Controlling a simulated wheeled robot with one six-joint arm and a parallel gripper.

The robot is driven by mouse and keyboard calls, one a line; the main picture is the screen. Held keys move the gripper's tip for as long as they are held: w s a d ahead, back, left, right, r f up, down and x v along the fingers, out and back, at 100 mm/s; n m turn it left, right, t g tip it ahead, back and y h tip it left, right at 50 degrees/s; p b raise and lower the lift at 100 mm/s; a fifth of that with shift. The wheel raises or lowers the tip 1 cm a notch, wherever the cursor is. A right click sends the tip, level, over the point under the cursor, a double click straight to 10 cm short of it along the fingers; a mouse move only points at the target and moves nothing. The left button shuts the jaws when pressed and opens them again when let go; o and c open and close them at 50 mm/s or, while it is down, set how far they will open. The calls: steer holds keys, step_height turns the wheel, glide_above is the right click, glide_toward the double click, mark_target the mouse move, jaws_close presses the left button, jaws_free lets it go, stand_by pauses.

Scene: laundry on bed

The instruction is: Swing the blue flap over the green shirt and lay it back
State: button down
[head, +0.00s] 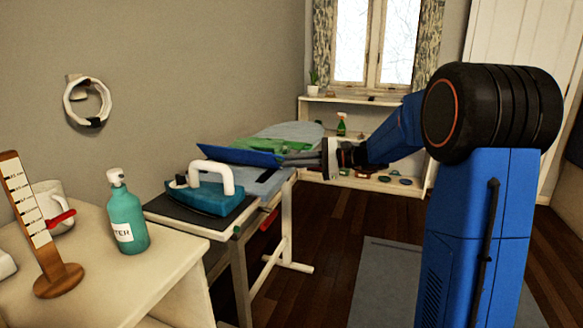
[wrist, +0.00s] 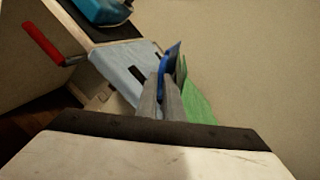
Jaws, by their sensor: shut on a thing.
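The blue flap (head: 238,155) shows in the head view as a thin panel above the ironing board, tilted and raised at its left end. My gripper (head: 284,158) reaches in from the right and is shut on the flap's near right edge. In the wrist view my gripper's fingers (wrist: 161,92) pinch the blue flap (wrist: 170,58), seen nearly edge-on. The green shirt (head: 292,144) lies on the board just behind the flap, partly hidden by it. In the wrist view the green shirt (wrist: 198,103) is right of the fingers.
A teal iron (head: 215,197) with a white handle stands on the dark rest at the board's near end. The ironing board (head: 290,129) stretches back toward the window. A teal bottle (head: 124,214), a mug and a wooden gauge (head: 38,235) stand on the left table.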

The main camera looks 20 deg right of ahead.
steer(key=w+d+r+m+t+y, duration=0.1)
steer(key=w+d+m, duration=0.3)
steer(key=m, duration=1)
steer(key=shift+w+r+y, duration=0.2)
steer(key=shift+w+y, duration=0.65)
steer(key=shift+y, duration=0.05)
steer(key=c, duration=1.9)
jaws_free()
steer(key=shift+d, duration=0.1)
steer(key=v, duration=1.7)
steer(key=shift+s+d, duration=0.1)
steer(key=shift+s, duration=0.05)
